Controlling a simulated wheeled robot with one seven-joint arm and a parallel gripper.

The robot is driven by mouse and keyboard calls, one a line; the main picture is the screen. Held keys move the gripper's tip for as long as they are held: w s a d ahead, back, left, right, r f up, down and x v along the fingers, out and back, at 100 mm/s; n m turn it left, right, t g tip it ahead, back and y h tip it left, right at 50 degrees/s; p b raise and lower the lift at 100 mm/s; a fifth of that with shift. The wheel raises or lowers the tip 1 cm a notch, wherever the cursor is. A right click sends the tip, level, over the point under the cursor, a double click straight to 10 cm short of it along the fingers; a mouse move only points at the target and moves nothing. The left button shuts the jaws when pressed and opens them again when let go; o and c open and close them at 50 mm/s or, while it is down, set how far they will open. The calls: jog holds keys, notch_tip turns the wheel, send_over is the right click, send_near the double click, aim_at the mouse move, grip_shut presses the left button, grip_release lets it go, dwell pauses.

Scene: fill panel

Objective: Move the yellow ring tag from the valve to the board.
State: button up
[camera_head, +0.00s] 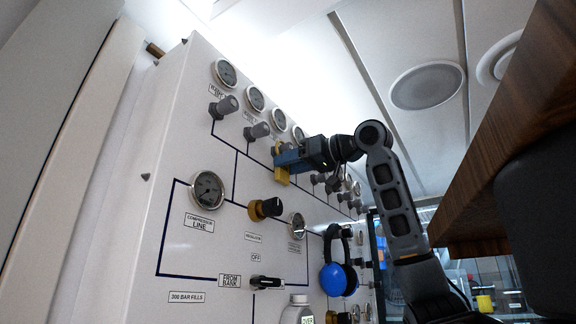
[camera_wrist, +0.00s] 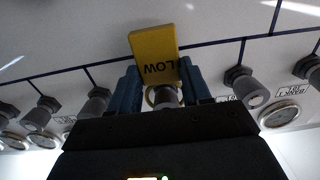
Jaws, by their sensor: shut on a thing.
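The yellow tag (camera_wrist: 153,52), a flat block with dark letters reading "LOW", is between the blue fingers of my gripper (camera_wrist: 162,88) in the wrist view. A pale ring at its lower end shows in front of or around a grey valve knob (camera_wrist: 168,97); I cannot tell which. In the head view my gripper (camera_head: 281,158) is shut on the yellow tag (camera_head: 282,176) close to the white panel (camera_head: 170,120), at the upper row of valves. My fingers hide part of the tag and the valve behind it. I cannot pick out a separate board.
Gauges (camera_head: 225,72) and grey knobs (camera_head: 224,107) stick out of the panel around my gripper. Blue ear defenders (camera_head: 338,279) hang lower on the panel. A bottle (camera_head: 297,312) stands below. A wooden overhang (camera_head: 520,130) is at the right.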

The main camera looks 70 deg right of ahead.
jog(key=shift+b+v, duration=0.35)
jog(key=shift+v, duration=2.6)
dwell(0.4)
